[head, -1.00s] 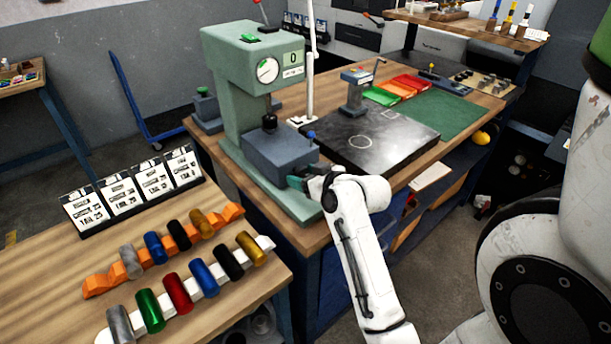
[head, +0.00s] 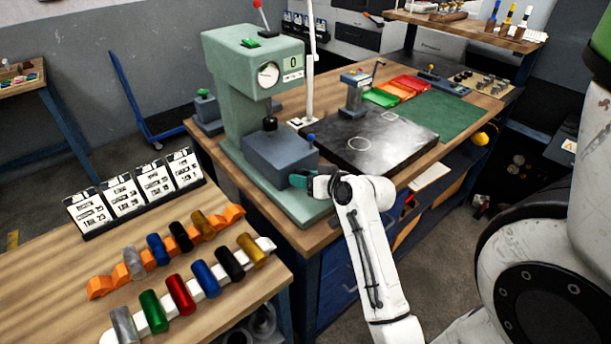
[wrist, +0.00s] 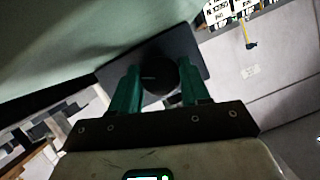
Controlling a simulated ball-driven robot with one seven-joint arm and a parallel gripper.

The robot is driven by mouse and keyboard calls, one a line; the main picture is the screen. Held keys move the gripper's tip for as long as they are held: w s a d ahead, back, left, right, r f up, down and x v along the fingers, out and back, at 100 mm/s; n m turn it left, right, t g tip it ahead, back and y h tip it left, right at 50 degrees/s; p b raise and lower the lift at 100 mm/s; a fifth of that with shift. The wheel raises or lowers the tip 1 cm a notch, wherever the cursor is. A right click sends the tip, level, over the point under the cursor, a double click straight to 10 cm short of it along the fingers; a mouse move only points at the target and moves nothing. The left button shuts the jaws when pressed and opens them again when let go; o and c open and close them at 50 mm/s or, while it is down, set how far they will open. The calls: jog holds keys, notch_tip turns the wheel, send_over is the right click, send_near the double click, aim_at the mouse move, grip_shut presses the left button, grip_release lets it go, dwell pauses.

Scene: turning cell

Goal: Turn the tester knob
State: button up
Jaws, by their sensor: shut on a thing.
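The tester (head: 238,95) is a green machine with a round dial and a small display reading 0, standing on the wooden bench. A grey block (head: 278,160) sits at its lower front. My gripper (head: 300,181) is at the block's near right side, low over the green base. In the wrist view, the dark round knob (wrist: 160,76) sits on a dark plate, between the two green fingers of my gripper (wrist: 161,88). The fingers are shut on it. The knob is hidden from the head view by my gripper.
A dark surface plate (head: 370,145) with a small stand lies to the right of the tester. Red, orange and green trays (head: 405,88) are behind it. Coloured cylinders on racks (head: 190,292) stand on the front left table.

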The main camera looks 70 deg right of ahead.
jog(key=o, duration=1)
jog(key=shift+s, duration=0.1)
jog(key=b+v, duration=0.1)
jog(key=v, duration=0.9)
jog(key=shift+s+a+r+b, duration=0.15)
jog(key=shift+s+b, duration=0.1)
jog(key=shift+b, duration=0.15)
